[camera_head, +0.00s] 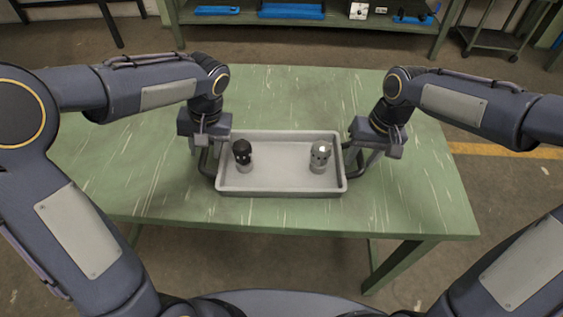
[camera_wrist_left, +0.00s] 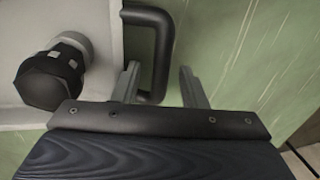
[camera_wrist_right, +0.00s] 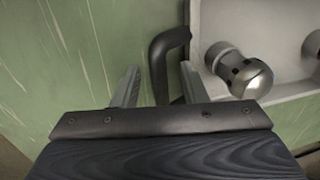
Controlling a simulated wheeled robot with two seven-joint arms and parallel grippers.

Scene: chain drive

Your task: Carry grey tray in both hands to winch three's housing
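The grey tray (camera_head: 282,190) lies on the green table, with a black handle at each short end. It holds a black-topped part (camera_head: 242,152) on the left and a silver-topped part (camera_head: 320,155) on the right. My left gripper (camera_head: 203,150) is at the left handle (camera_wrist_left: 162,50); its open fingers stand either side of the handle's bar. My right gripper (camera_head: 365,155) is at the right handle (camera_wrist_right: 160,62), also with open fingers either side of the bar. Neither gripper is visibly closed on its handle. I cannot identify winch three's housing in these views.
The green table (camera_head: 120,190) is bare around the tray. Behind it, across an open strip of floor, a green bench (camera_head: 345,22) carries blue items (camera_head: 290,10) and a white block (camera_head: 358,10). A cart (camera_head: 500,35) stands at the back right.

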